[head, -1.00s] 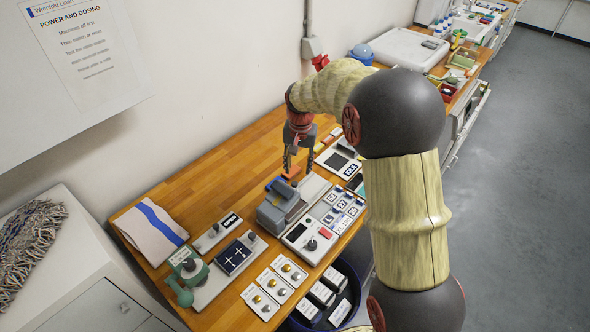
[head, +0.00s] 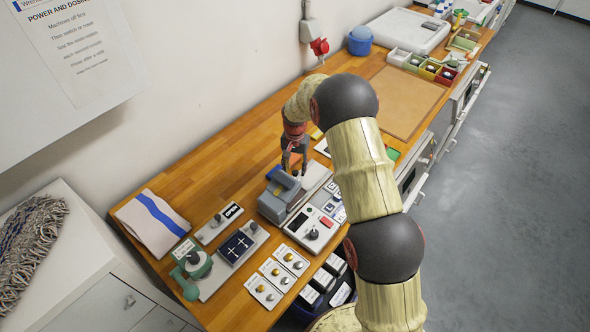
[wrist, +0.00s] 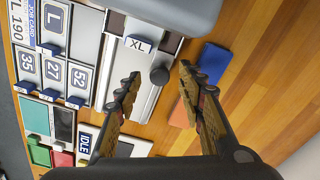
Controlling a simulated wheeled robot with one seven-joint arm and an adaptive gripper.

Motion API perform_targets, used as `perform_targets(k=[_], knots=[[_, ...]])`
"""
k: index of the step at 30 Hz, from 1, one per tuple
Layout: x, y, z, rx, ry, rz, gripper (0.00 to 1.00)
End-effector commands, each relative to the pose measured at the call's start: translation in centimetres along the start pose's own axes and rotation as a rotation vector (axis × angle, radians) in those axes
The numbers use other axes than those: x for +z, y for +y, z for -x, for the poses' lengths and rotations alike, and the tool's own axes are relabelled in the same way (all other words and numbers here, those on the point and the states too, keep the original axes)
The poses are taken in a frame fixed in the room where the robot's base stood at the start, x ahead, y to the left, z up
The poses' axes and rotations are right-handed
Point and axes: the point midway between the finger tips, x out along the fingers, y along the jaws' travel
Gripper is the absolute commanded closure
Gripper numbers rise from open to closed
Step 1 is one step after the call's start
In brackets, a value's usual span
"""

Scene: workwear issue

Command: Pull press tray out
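The grey press (head: 276,207) stands on the wooden bench in the head view. In the wrist view its pale metal tray (wrist: 140,72) carries an XL label and a dark round knob (wrist: 159,76). My gripper (wrist: 160,70) is open, with one finger on each side of the knob. A gap shows between each finger and the knob; the height difference is hard to tell. In the head view my gripper (head: 292,168) points down at the far end of the press, and its fingertips are partly hidden.
A blue block (wrist: 214,62) and an orange piece (wrist: 181,113) lie close to one finger. A brown mat (head: 406,101) is clear farther along the bench.

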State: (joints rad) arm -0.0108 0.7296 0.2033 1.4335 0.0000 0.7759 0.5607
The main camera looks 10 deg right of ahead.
Motion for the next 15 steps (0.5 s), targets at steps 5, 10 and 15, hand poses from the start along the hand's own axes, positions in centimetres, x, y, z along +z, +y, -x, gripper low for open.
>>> perform_targets(k=[5,10,15], knots=[[-0.01,0.00,-0.90,0.000,0.000,0.000,0.61],[-0.02,-0.01,-0.96,0.000,0.001,0.000,0.61],[-0.02,-0.01,-0.94,0.000,0.001,0.000,0.67]])
